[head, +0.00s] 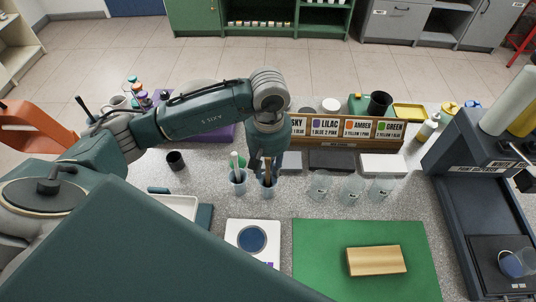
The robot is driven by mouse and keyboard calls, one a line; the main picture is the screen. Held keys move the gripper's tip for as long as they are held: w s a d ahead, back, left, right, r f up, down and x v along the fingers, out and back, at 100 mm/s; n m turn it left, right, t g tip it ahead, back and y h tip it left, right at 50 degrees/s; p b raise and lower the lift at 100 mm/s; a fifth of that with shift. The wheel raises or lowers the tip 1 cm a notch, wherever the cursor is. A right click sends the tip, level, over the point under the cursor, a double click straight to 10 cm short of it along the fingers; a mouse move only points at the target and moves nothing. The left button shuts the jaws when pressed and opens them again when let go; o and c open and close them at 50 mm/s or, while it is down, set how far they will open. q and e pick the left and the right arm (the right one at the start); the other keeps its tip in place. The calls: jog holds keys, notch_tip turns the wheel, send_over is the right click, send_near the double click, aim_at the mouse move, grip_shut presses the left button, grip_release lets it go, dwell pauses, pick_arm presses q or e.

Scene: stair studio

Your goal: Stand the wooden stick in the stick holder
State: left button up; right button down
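Two small clear cups stand side by side near the middle of the counter. The left cup (238,187) holds upright sticks (234,163), one with a pale green top. The right cup (268,190) has something brown and stick-like in it. I cannot tell which cup is the stick holder. My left gripper (266,170) points down right over the right cup, its dark fingers at the cup's mouth. The fingers overlap the brown thing, so I cannot tell whether they grip a wooden stick. My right gripper is not in view.
Several clear cups (351,191) stand right of my gripper, before a labelled wooden rack (345,130). A green mat (315,270) with a wooden block (376,261) lies in front, beside a white device (252,262). A small black cup (176,161) stands left. A dispenser (475,165) is at right.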

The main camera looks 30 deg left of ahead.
pick_arm(q)
notch_tip(320, 180, up, 10)
jog(key=b, duration=0.2)
jog(key=shift+w+f+b, duration=0.1)
jog(key=shift+b, duration=0.25)
jog(key=shift+r, duration=0.45)
jog(key=shift+f, duration=0.1)
